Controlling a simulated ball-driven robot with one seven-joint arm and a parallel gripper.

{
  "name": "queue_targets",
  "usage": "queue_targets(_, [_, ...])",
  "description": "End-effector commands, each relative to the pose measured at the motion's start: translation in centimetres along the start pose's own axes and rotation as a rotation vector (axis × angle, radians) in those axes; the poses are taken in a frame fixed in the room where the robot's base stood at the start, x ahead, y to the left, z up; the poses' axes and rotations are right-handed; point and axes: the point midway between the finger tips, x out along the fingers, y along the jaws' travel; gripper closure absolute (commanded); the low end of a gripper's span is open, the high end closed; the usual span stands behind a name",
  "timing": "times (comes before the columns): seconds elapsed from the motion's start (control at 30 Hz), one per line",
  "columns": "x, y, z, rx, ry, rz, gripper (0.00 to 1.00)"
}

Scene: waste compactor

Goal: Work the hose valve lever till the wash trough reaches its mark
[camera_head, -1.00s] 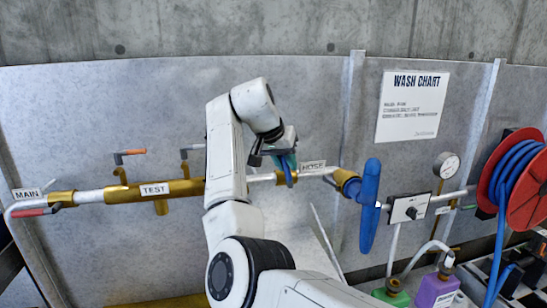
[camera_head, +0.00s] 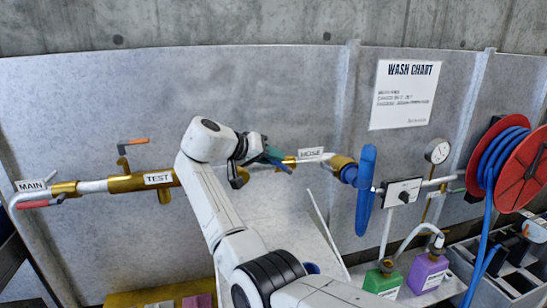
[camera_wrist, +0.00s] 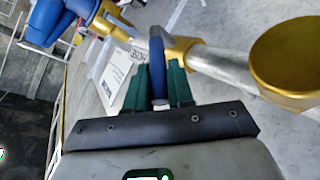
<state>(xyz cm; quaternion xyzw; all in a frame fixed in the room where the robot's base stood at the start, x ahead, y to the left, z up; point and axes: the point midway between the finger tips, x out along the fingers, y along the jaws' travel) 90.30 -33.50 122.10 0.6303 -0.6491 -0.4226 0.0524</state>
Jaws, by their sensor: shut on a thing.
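The hose valve is a brass fitting (camera_head: 291,161) on the wall pipe, beside the HOSE label (camera_head: 311,153). My gripper (camera_head: 272,157) is at this valve, reaching it from the left. In the wrist view, the green fingers of my gripper (camera_wrist: 158,88) are shut on the blue lever (camera_wrist: 157,62), one finger on each side. The pale pipe (camera_wrist: 217,63) and a large brass fitting (camera_wrist: 291,55) lie right of the lever there. My gripper hides most of the lever in the head view. I cannot make out the wash trough or its mark.
The MAIN valve's red lever (camera_head: 33,204) and the TEST label (camera_head: 158,178) are at left. A blue handle (camera_head: 366,188), gauge (camera_head: 437,151) and red hose reel (camera_head: 522,170) stand right. Green (camera_head: 382,281) and purple (camera_head: 428,272) containers are below. A wash chart (camera_head: 404,95) hangs above.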

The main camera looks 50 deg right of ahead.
Motion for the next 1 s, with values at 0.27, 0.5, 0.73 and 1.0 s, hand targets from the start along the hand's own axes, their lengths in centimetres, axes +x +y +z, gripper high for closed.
queue_targets(0.27, [-0.17, -0.16, -0.01, -0.003, 0.007, 0.002, 1.00])
queue_targets(0.5, [-0.17, -0.14, -0.02, -0.003, 0.006, 0.002, 0.68])
queue_targets(0.73, [-0.10, -0.09, 0.00, -0.003, 0.005, 0.003, 0.56])
queue_targets(1.0, [-0.89, -0.18, 0.05, -0.002, 0.006, 0.002, 0.56])
